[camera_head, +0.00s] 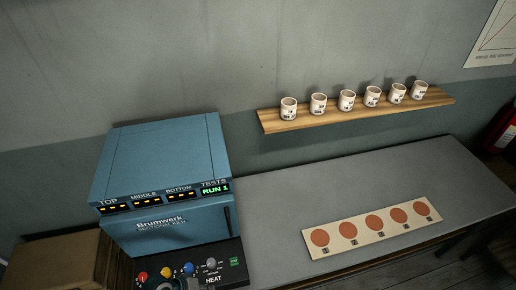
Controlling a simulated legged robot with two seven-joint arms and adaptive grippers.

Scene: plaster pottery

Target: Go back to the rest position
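Neither of my grippers shows in the head view. A grey rounded shape (178,284) is cut off by the bottom edge in front of the kiln's knobs; I cannot tell what it is. The blue kiln (165,160) stands at the left with its front door closed. Its display reads RUN 1 under TESTS, with orange dashes under TOP, MIDDLE and BOTTOM.
Several white labelled cups stand in a row on the wooden wall shelf (350,122). A pale board (357,243) with several orange-brown discs lies on the grey table (290,195). A control panel (235,277) has coloured knobs. A cardboard box (55,262) is at left.

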